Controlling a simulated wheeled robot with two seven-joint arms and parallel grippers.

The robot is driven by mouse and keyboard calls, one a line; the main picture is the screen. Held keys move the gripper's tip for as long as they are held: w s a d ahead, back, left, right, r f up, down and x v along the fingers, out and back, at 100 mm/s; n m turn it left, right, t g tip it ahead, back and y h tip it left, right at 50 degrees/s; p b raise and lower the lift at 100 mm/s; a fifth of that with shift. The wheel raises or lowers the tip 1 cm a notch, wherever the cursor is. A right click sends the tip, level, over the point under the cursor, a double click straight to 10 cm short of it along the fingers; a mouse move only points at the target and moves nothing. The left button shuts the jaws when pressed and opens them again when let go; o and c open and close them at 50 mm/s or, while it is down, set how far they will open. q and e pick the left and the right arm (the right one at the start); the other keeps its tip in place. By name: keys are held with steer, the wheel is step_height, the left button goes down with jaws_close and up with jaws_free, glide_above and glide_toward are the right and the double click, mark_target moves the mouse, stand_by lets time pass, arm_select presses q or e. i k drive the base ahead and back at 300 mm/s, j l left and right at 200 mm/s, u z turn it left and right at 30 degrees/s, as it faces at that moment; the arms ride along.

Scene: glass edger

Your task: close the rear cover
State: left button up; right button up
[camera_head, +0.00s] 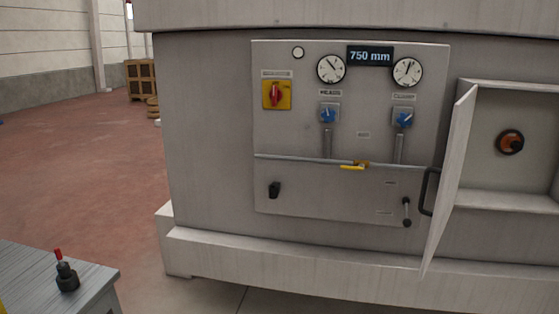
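The rear cover (450,180) is a pale grey door on the right side of the machine in the head view. It stands open, swung outward and seen nearly edge-on, with a dark handle (428,191) on its left face. To its right is the open recess (487,140), a grey box with an orange and dark round knob (510,142) on its back wall. Neither of my grippers is in view.
The machine's panel (340,190) carries two gauges, a "750 mm" display (370,56), a red-yellow switch (276,94), blue valves and a yellow lever (354,166). A grey table (95,284) with a red-tipped dark object (66,272) stands lower left.

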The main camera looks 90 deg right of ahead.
mark_target(462, 114)
steer(key=z, duration=0.5)
steer(key=l+z, duration=0.1)
steer(key=z, duration=0.35)
steer(key=i+z, duration=0.1)
steer(key=z, duration=1.35)
steer(key=i+z, duration=0.1)
steer(key=z, duration=0.35)
steer(key=i+z, duration=0.15)
steer(key=z, duration=0.3)
steer(key=i+j+z, duration=0.15)
steer(key=z, duration=0.25)
steer(key=i+j+z, duration=0.15)
steer(key=z, duration=0.3)
steer(key=j+z, duration=0.3)
steer(key=z, duration=0.15)
steer(key=i+j, duration=0.1)
steer(key=j, duration=0.25)
steer(key=i+j+z, duration=0.1)
steer(key=j, duration=0.2)
steer(key=i+j+z, duration=0.1)
steer(key=j, duration=0.25)
